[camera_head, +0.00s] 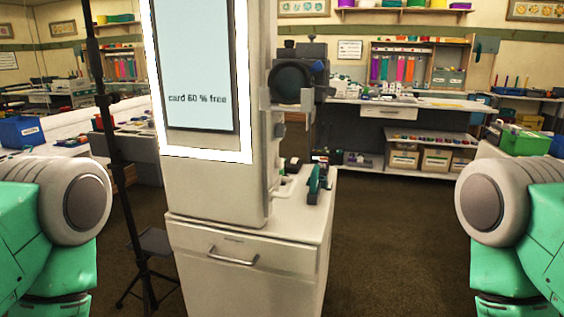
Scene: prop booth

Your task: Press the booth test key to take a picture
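The photo booth (205,185) is a tall pale unit standing on a drawer cabinet, left of centre. Its lit screen (196,60) reads "card 60 % free". A dark camera with a round lens (291,82) is mounted on the booth's right side. Small items, one of them a teal-and-dark object (316,184), sit on the cabinet top at the booth's right side. I cannot make out a test key. Only the upper parts of my two green and grey arms show, at the left and right edges. Neither gripper is in view.
A black stand (120,150) with spread legs stands just left of the booth. The cabinet (250,270) has a drawer with a metal handle. Behind are a long counter (420,103), shelves with boxes, and a green bin (518,141) at right. The floor right of the cabinet is clear.

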